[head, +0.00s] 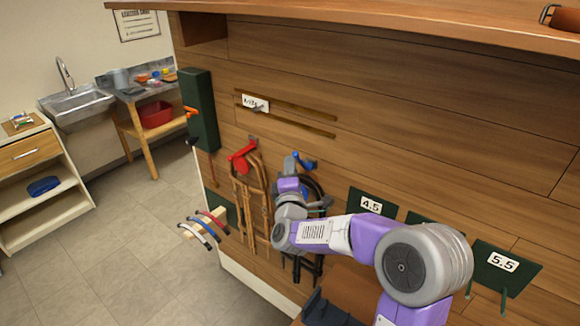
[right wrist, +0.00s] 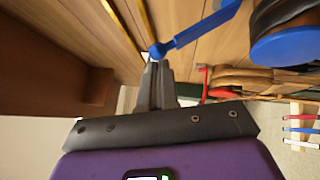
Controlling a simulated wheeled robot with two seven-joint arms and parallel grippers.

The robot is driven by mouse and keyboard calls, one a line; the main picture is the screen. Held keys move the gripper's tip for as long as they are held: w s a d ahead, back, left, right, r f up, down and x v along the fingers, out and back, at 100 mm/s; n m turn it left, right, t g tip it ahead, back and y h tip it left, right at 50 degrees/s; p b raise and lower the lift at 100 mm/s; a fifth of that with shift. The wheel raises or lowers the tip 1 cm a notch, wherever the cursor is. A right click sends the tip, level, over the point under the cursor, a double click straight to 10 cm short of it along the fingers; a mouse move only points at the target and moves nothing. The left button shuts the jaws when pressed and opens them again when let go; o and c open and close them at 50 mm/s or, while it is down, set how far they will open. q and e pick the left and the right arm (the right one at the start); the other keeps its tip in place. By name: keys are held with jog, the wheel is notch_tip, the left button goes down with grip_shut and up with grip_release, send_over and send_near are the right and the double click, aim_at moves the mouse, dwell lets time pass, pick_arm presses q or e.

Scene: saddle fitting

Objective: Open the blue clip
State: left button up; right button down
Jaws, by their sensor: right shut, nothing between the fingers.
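The blue clip (head: 304,162) is on the wooden wall above a dark bridle (head: 318,190). In the right wrist view its blue lever (right wrist: 205,24) slants from the upper right down to a round knob (right wrist: 155,51), beside a large blue body (right wrist: 288,40). My right gripper (right wrist: 156,64) is shut and empty, with its fingertips at the knob; I cannot tell whether they touch. In the head view my right gripper (head: 290,170) is at the clip's left and its wrist hides part of the bridle. My left gripper is not in view.
A red clip (head: 243,154) with brown straps hangs left of the blue one. A rack with coloured bands (head: 205,226) sticks out at the lower left. Number plates (head: 372,205) line the wall at right. A shelf (head: 400,22) overhangs above. Floor at left is clear.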

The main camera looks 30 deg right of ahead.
jog(key=p, duration=0.2)
jog(key=d+r+m+g+p, duration=0.1)
jog(key=p, duration=0.1)
jog(key=r+p, duration=0.1)
jog(key=p, duration=0.1)
jog(key=shift+w+d+r+m+g+y, duration=0.2)
jog(key=shift+w+r+m+g+y, duration=0.1)
jog(key=shift+g+y, duration=0.1)
jog(key=shift+f, duration=0.1)
